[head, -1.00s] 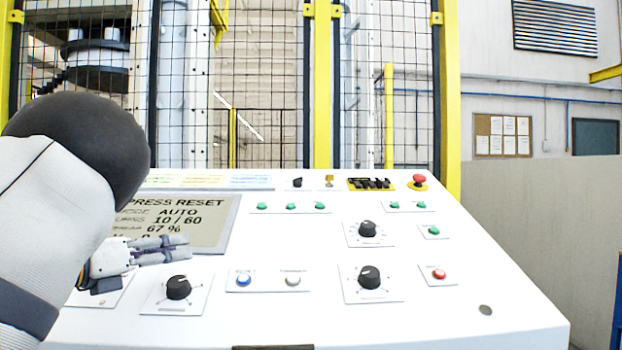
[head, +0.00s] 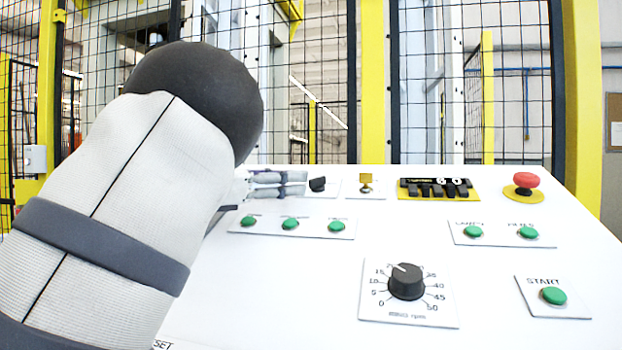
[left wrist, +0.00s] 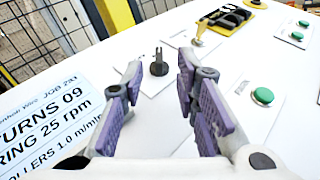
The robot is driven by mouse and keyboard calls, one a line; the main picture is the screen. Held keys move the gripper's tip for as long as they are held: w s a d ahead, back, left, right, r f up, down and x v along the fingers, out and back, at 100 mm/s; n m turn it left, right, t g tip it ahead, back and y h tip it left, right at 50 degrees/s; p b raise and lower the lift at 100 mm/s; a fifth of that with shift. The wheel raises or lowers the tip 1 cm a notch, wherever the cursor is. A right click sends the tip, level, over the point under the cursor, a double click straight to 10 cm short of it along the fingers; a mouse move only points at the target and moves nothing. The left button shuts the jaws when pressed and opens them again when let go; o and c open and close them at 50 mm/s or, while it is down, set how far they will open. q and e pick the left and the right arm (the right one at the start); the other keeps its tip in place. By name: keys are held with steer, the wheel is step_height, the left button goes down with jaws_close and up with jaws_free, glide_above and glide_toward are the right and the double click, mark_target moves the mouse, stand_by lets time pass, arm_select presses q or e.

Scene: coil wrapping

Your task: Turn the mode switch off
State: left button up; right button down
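A small black rotary switch (head: 317,184) stands on a white plate in the back row of the white control panel (head: 250,290). I take it as the mode switch, but its label cannot be read. It also shows in the left wrist view (left wrist: 159,66), its handle upright. My left gripper (head: 304,183) is just left of this switch in the head view. In the left wrist view the left gripper (left wrist: 160,78) is open and empty, with purple-padded fingers apart and the switch between and just beyond their tips. My right gripper is in neither view.
A brass key switch (head: 365,184), a black-and-yellow switch block (head: 438,189) and a red emergency button (head: 525,182) stand right of the switch. Green buttons (head: 290,223) and a black speed dial (head: 406,281) are nearer. Yellow-framed mesh fencing (head: 373,80) rises behind the panel.

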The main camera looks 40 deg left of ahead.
mark_target(315, 178)
arm_select(q)
steer(key=shift+x, duration=2.35)
